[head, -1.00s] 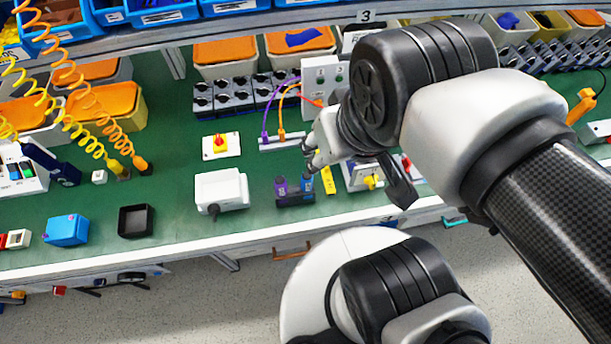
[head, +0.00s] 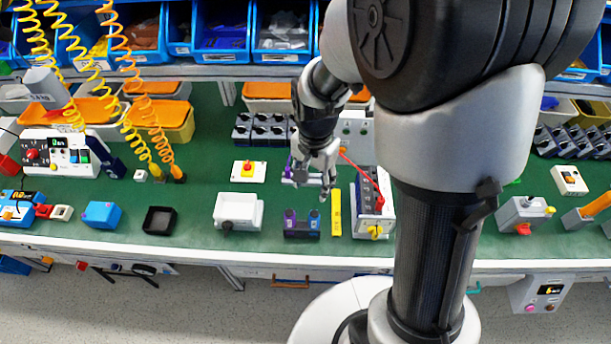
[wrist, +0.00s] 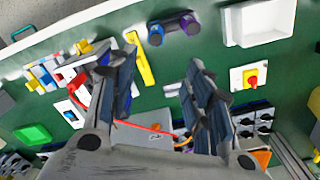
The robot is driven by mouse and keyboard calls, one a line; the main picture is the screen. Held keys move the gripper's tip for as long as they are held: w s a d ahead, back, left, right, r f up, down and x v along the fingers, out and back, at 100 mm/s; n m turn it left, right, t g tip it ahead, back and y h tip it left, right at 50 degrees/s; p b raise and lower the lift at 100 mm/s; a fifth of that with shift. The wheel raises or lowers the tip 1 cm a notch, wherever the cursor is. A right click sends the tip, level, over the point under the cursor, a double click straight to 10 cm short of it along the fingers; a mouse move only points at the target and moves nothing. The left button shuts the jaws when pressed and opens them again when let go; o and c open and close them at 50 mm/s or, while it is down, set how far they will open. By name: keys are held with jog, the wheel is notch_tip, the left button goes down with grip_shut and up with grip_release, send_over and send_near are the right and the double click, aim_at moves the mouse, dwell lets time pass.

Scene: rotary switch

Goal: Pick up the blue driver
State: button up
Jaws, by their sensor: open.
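The blue driver (head: 314,222) stands in a dark holder (head: 301,234) near the front edge of the bench, to the right of a purple driver (head: 289,221). In the wrist view, the blue driver (wrist: 156,36) is at the top, left of the purple one, and seems upright. My gripper (head: 324,190) is open and points down, apart from the driver and a little behind the holder in the head view. In the wrist view, my gripper (wrist: 163,62) shows nothing held between its spread fingers. The driver's lower part is hidden in the holder.
A white box (head: 237,212) is to the left. A red cable (head: 353,165) hangs near my gripper. Green bench shows between these things.

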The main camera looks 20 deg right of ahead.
aim_at(315, 212)
notch_tip(315, 212, down, 12)
jog(key=b, duration=0.3)
jog(key=shift+r, duration=0.25)
jog(key=f+b, duration=0.1)
jog(key=f, duration=0.2)
jog(key=f+b, duration=0.1)
jog(key=f, duration=0.1)
jog(key=shift+s+d+f+b, duration=0.15)
jog(key=shift+s+d+b, duration=0.1)
jog(key=shift+d+b, duration=0.1)
jog(key=shift+c, duration=0.3)
grip_shut()
